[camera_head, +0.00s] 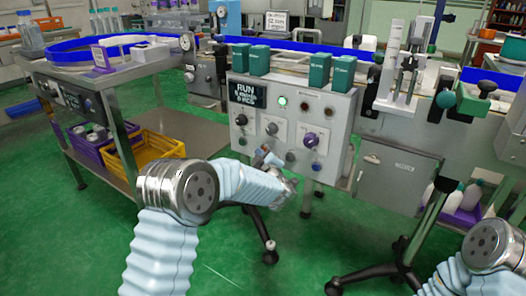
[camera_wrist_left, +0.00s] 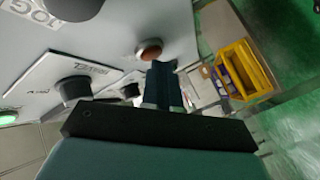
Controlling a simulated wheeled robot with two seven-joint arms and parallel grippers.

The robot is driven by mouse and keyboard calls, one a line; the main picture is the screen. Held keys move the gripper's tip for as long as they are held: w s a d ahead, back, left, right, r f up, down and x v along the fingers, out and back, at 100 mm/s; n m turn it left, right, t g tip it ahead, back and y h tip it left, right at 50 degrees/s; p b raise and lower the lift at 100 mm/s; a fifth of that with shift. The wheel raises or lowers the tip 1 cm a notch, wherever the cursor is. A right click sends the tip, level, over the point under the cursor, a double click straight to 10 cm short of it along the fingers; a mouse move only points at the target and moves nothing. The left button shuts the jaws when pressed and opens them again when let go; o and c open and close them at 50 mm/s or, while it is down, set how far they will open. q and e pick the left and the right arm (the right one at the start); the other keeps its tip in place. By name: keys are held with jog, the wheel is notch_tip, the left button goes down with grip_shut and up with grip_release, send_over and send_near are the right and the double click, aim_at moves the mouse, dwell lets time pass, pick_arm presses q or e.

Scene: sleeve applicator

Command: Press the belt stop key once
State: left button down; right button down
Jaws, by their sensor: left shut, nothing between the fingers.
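The grey control panel (camera_head: 262,100) stands mid-view with a RUN display (camera_head: 247,92), a lit green lamp (camera_head: 282,102), two dark lamps, knobs and small round keys. No belt stop label is readable. My left gripper (camera_head: 265,156) is in front of the panel's lower left part, partly hidden by its own wrist. In the left wrist view its fingers (camera_wrist_left: 162,84) are shut and empty, with the tips close to a round orange-brown button (camera_wrist_left: 149,49). I cannot tell whether they touch. A black knob (camera_wrist_left: 74,89) is beside them. My right gripper is out of view.
Several green boxes (camera_head: 258,60) stand on top of the panel. A steel table (camera_head: 150,66) with a yellow crate (camera_head: 158,147) below is at left. A grey cabinet (camera_head: 397,177) is at right. Stand legs (camera_head: 268,250) are below the panel; green floor is clear in front.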

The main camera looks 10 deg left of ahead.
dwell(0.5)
pick_arm(q)
jog(key=shift+s+a+b, duration=0.25)
jog(key=shift+s+b, duration=0.15)
jog(key=shift+s, duration=0.25)
jog(key=s, duration=0.1)
jog(key=s+a+b, duration=0.1)
jog(key=s, duration=0.1)
jog(key=s+b, duration=0.1)
jog(key=shift+s+a, duration=0.35)
dwell(0.4)
